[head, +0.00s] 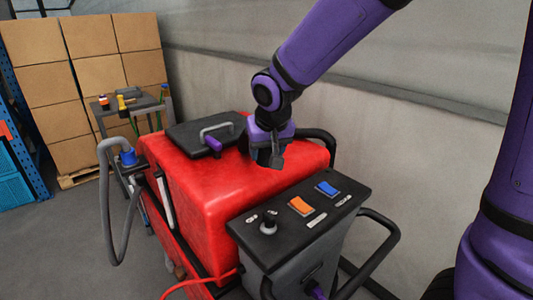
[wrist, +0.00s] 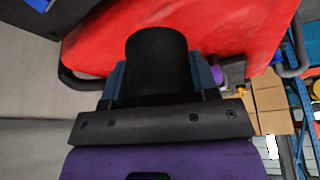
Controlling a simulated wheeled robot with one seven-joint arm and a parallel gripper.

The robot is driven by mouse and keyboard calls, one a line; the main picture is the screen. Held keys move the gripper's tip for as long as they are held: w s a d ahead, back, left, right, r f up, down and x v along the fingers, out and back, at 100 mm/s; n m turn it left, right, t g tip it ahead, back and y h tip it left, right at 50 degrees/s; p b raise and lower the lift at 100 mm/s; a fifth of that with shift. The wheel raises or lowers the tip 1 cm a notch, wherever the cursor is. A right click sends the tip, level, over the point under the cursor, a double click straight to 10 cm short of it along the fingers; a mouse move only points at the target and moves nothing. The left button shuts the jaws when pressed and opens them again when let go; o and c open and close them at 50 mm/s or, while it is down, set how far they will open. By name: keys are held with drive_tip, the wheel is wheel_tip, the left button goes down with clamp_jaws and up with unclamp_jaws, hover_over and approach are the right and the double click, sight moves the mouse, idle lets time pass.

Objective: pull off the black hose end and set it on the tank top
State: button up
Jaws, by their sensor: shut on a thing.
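The red tank (head: 215,185) of the scrubber stands in the middle of the head view and fills the upper part of the wrist view (wrist: 230,30). My gripper (head: 265,153) is over the tank's top, right of the dark lid. In the wrist view my gripper (wrist: 157,82) has its blue-grey fingers on both sides of a black cylinder, the hose end (wrist: 156,62), and is shut on it. In the head view the hose end is mostly hidden by my gripper. I cannot tell whether it touches the tank top.
A dark lid (head: 200,132) with a grey handle lies on the tank's far left. A control panel (head: 300,220) with orange and blue switches stands in front. A black tube (head: 325,143) bends at the tank's right. A grey hose (head: 106,200) loops at left. Boxes stand behind.

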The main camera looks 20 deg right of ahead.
drive_tip(key=shift+r, duration=0.65)
hover_over(226, 178)
drive_tip(key=s, duration=0.1)
drive_tip(key=shift+s, duration=0.2)
idle(0.9)
drive_tip(key=shift+f, duration=0.15)
idle(0.3)
drive_tip(key=shift+f, duration=4.1)
